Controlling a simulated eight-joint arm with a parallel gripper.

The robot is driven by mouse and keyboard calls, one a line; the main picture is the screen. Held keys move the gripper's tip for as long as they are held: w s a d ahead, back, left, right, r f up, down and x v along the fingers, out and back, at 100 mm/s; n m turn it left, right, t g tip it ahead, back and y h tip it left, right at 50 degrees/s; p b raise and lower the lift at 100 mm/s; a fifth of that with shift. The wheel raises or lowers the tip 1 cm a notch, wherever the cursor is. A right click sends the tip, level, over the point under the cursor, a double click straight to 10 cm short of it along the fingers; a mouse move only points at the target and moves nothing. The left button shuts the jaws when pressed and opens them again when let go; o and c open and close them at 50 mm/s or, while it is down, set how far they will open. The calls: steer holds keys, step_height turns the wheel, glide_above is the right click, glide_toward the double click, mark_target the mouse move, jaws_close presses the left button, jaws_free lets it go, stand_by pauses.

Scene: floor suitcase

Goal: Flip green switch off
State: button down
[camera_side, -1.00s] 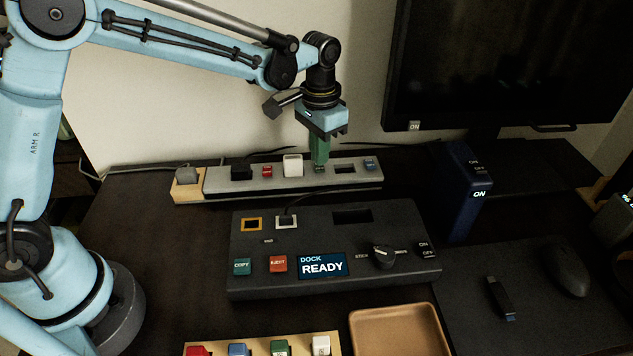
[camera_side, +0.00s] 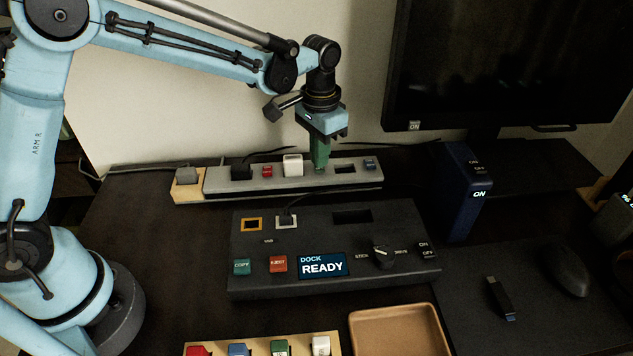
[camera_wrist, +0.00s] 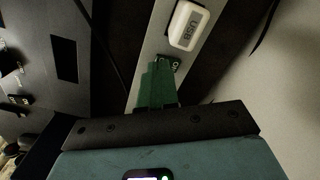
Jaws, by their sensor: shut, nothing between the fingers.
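The green switch (camera_wrist: 172,63) sits on the grey power strip (camera_side: 215,181), beside a white plug marked USB (camera_wrist: 188,25). In the wrist view part of its dark green face and some white lettering show; the rest is hidden by my fingers. My gripper (camera_side: 320,168) points down over the strip with its green fingers shut and empty. The fingertips (camera_wrist: 160,66) are at the switch, touching it or just above; I cannot tell which. I cannot tell which way the switch is tipped.
A black plug (camera_side: 241,171) and a red switch (camera_side: 267,170) are on the strip's left part, a blue switch (camera_side: 369,164) on its right end. The dark dock (camera_side: 335,285) stands in front. A blue box (camera_side: 462,200) and the monitor (camera_side: 500,60) stand to the right.

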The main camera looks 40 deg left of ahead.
steer(key=shift+f, duration=0.65)
stand_by(0.3)
steer(key=shift+r, duration=3.55)
steer(key=s+a+r+n+t, duration=0.1)
steer(key=s+a+t, duration=0.2)
steer(key=s, duration=0.5)
steer(key=s+a+r+n+t, duration=0.1)
steer(key=s+a+t, duration=0.3)
steer(key=s, duration=0.4)
steer(key=shift+s+a+r+n, duration=0.15)
steer(key=shift+a+r+n, duration=0.05)
steer(key=shift+a+n, duration=0.35)
